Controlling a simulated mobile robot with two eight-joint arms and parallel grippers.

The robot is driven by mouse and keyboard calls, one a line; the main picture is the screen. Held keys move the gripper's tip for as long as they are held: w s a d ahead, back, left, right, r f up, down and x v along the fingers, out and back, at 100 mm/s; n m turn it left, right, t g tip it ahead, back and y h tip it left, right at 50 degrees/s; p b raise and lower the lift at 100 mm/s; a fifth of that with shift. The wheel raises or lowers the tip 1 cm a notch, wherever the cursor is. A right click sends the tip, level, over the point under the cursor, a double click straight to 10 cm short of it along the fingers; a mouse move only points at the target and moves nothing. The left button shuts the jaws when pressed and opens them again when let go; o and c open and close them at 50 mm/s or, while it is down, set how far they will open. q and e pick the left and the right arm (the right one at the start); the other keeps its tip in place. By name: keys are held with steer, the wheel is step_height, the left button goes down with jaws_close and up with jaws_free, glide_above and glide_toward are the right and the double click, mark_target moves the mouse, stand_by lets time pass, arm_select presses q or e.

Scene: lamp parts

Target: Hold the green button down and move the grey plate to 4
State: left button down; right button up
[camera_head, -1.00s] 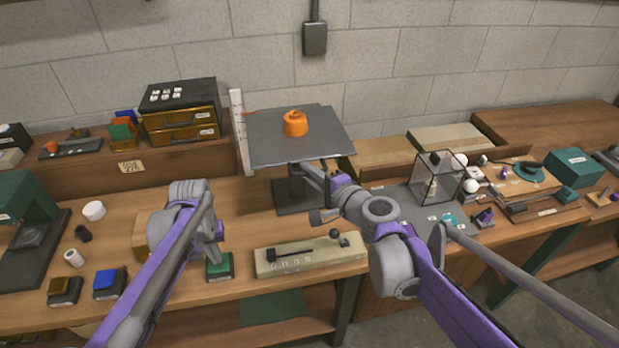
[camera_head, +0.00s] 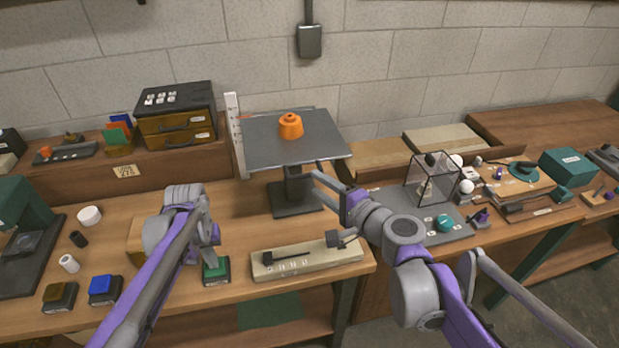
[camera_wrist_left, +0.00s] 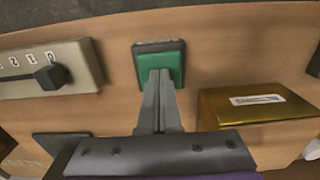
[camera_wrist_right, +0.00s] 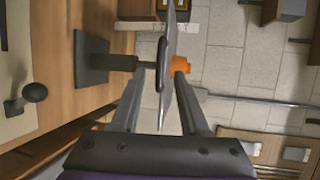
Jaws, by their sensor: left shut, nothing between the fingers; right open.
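The grey plate (camera_head: 265,145) sits level on a dark stand (camera_head: 293,200), with an orange knobbed weight (camera_head: 290,126) on top. A white upright scale (camera_head: 235,130) with a red pointer stands at its left; its marks are too small to read. My left gripper (camera_wrist_left: 160,78) is shut, its tips on or just above the green button (camera_wrist_left: 160,62), which also shows in the head view (camera_head: 215,270). I cannot tell how far down the button is. My right gripper (camera_wrist_right: 160,95) is open near the plate's front right; the plate (camera_wrist_right: 168,60) shows edge-on between its fingers, not gripped.
A beige box with a black lever and numbers (camera_head: 320,258) lies in front of the stand. A glass case (camera_head: 432,180) stands right of my right gripper. A drawer box (camera_head: 178,110) stands behind.

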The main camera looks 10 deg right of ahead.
arm_select(q)
steer(key=shift+s+f, duration=0.1)
steer(key=shift+f, duration=0.05)
arm_select(e)
steer(key=v, duration=0.6)
arm_select(q)
steer(key=shift+r+p, duration=1.9)
steer(key=shift+r, duration=1.8)
steer(key=shift+w, duration=0.2)
arm_select(e)
steer(key=r, duration=0.2)
steer(key=w+r, duration=0.1)
steer(key=r, duration=0.2)
steer(key=shift+r, duration=0.1)
arm_select(q)
steer(key=shift+s, duration=0.1)
